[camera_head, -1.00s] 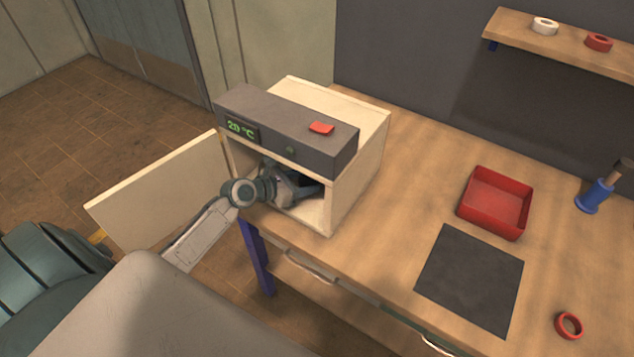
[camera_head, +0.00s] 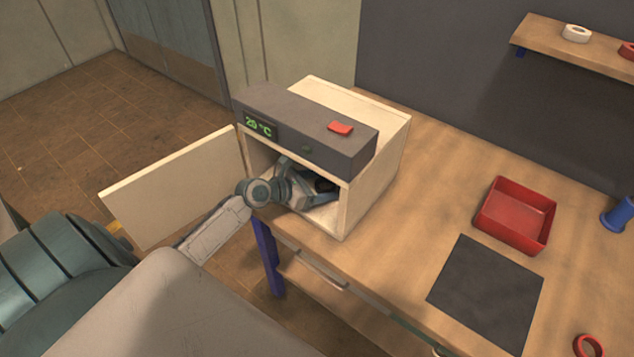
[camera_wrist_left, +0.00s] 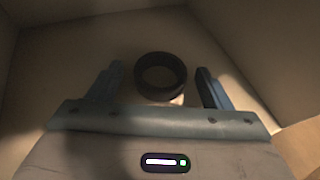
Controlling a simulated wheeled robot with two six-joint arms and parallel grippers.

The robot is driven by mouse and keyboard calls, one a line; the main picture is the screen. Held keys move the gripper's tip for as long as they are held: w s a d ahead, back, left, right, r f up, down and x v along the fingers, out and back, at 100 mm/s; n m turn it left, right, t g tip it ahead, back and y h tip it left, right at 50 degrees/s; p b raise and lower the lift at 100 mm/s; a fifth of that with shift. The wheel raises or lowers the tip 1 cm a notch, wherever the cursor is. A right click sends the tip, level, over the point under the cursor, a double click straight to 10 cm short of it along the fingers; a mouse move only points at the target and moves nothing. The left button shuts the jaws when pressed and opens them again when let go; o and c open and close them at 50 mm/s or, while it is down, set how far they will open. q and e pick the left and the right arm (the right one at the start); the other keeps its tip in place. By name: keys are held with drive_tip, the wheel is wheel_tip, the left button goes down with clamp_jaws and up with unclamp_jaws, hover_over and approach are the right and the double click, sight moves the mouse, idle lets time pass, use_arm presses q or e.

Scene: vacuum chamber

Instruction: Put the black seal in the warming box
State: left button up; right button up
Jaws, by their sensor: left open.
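The warming box (camera_head: 372,190) stands on the bench with its door (camera_head: 170,190) swung open to the left. Its display reads 29 °C or close to it. My left gripper (camera_head: 318,190) reaches inside the box through the front opening. In the left wrist view the black seal (camera_wrist_left: 160,90), a dark ring, lies on the box floor. The open fingers of my left gripper (camera_wrist_left: 160,88) stand on either side of the seal, apart from it. The box hides the seal in the head view. My right gripper is not in view.
A red tray (camera_head: 487,215) and a dark mat (camera_head: 485,295) lie on the bench right of the box. A red ring (camera_head: 588,346) and a blue object (camera_head: 618,214) are at the right. A shelf (camera_head: 560,42) holds tape rolls. Box walls closely surround my left gripper.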

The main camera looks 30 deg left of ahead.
use_arm(q)
drive_tip(key=shift+r, duration=0.2)
drive_tip(key=shift+s+a, duration=0.15)
drive_tip(key=shift+s, duration=0.15)
drive_tip(key=v, duration=1.1)
drive_tip(key=shift+s+a+r+p, duration=0.1)
drive_tip(key=shift+p, duration=0.2)
